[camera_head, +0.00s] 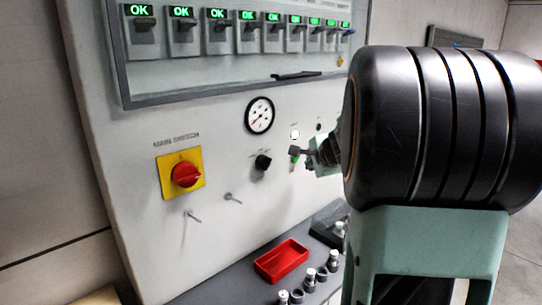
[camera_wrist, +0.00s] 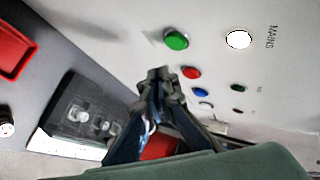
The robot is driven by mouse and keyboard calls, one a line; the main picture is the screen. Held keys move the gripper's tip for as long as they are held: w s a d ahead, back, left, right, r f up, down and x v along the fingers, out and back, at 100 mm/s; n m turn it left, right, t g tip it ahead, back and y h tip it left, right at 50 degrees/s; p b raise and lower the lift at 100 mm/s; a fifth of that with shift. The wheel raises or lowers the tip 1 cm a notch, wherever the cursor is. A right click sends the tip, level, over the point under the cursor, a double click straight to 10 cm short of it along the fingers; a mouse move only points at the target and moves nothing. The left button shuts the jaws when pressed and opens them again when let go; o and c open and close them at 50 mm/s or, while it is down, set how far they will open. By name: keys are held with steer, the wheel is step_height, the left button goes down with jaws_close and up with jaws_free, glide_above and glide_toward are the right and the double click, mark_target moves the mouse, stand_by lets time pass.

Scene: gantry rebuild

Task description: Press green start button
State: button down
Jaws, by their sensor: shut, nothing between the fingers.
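The green button (camera_wrist: 176,39) is on the pale panel in the wrist view, just beyond and slightly right of my fingertips. In the head view a bit of green (camera_head: 294,158) shows right by the fingertips, partly covered. My gripper (camera_wrist: 160,75) is shut and empty, its tips pointing toward the panel. In the head view my gripper (camera_head: 296,150) is close to the panel face, right of the black knob. In the wrist view a gap shows between the tips and the green button; I cannot tell the depth left.
A red button (camera_wrist: 191,72) and a blue button (camera_wrist: 200,92) sit close to the tips. A white MAINS lamp (camera_wrist: 238,39) is nearby. A gauge (camera_head: 259,115), a black knob (camera_head: 262,162) and a red main switch (camera_head: 185,174) are further left. A red tray (camera_head: 282,260) lies below.

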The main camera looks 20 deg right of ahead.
steer(key=shift+w+a, duration=0.2)
steer(key=shift+w, duration=0.3)
steer(key=shift+w+a, duration=0.2)
steer(key=shift+w, duration=0.3)
stand_by(0.8)
steer(key=shift+w+a, duration=0.1)
steer(key=shift+w, duration=0.3)
steer(key=shift+w+a, duration=0.2)
steer(key=shift+w, duration=0.25)
stand_by(0.7)
steer(key=shift+s, duration=0.1)
steer(key=shift+s+d, duration=0.25)
steer(key=shift+s, duration=0.5)
